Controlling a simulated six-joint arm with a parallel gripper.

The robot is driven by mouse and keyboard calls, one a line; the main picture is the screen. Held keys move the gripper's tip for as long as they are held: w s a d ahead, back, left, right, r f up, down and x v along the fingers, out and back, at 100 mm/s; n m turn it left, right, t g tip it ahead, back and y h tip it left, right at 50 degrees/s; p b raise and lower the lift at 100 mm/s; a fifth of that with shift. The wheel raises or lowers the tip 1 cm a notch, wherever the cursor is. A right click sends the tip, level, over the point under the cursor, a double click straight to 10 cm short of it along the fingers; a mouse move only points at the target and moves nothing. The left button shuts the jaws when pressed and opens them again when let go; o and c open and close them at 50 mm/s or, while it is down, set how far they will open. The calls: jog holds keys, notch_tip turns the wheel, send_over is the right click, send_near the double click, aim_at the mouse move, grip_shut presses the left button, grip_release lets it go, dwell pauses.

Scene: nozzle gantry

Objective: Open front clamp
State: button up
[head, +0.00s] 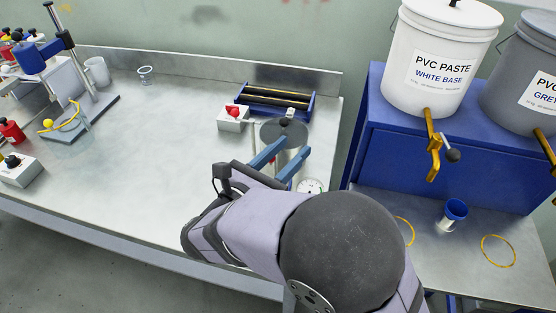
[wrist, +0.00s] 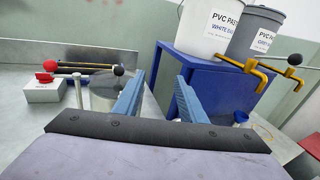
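A grey metal pot (head: 270,133) with a round lid stands near the right end of the steel bench, partly hidden behind my gripper. It also shows in the wrist view (wrist: 100,90), left of and partly behind the left finger. I cannot clearly make out which part is the front clamp. My gripper (head: 297,148) has two blue fingers, spread apart with nothing seen between them, close to the pot's front side. It also shows in the wrist view (wrist: 160,76).
A white box with a red knob (head: 232,119) and a blue rack (head: 273,101) stand beside and behind the pot. A round gauge (head: 312,186) sits to its right. A blue stand (head: 400,130) holds paste buckets (head: 440,60). The bench's middle is clear.

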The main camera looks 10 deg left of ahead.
jog(key=s+a+f+n+t+y, duration=0.1)
jog(key=s+a+f+n+y, duration=0.2)
jog(key=a+f, duration=0.15)
jog(key=w+r, duration=0.1)
jog(key=w, duration=0.6)
jog(key=shift+w+d, duration=0.2)
jog(key=shift+d, duration=0.25)
grip_shut()
